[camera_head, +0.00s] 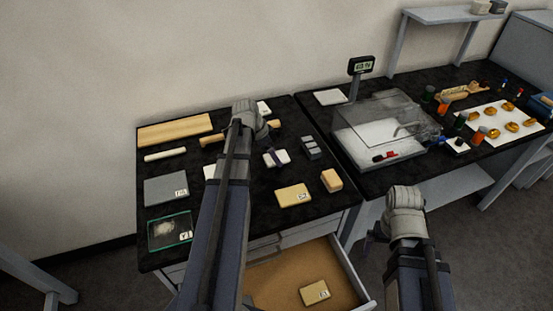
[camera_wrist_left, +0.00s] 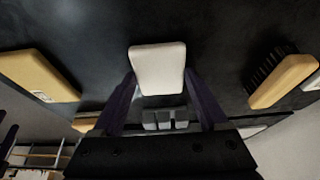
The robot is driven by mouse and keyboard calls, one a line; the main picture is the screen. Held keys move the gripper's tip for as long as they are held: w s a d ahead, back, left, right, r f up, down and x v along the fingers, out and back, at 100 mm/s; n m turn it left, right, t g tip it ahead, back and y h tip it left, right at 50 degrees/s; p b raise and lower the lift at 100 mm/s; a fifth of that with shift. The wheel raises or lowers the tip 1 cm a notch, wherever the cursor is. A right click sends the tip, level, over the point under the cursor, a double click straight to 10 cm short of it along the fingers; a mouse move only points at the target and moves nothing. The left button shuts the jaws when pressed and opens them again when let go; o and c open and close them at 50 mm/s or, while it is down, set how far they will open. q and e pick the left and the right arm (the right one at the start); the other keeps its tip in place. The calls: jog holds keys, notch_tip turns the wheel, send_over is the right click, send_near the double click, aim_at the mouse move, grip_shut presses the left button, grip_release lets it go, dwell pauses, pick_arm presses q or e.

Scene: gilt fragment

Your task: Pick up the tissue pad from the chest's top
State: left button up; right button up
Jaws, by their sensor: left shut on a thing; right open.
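The tissue pad, a small white block (camera_head: 283,155), is on the black chest top (camera_head: 250,205), right of my left forearm. In the left wrist view the white pad (camera_wrist_left: 157,66) sits between the two dark fingers of my left gripper (camera_wrist_left: 161,85), which is shut on it. In the head view my left gripper (camera_head: 274,158) is partly hidden by its wrist. Whether the pad touches the chest top is unclear. My right gripper (camera_head: 374,237) is open and empty in front of the chest's right corner, its fingers small and dark.
An open drawer (camera_head: 270,280) below holds a tan box. Near the pad are a grey segmented block (camera_head: 311,148), a tan box (camera_head: 293,195) and a wooden block (camera_head: 331,180). A brush (camera_wrist_left: 285,80) lies right in the wrist view. A clear-covered balance (camera_head: 385,125) stands right.

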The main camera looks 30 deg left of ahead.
pick_arm(q)
jog(key=c, duration=0.5)
jog(key=shift+r, duration=0.1)
notch_tip(320, 180, up, 10)
jog(key=p, duration=1)
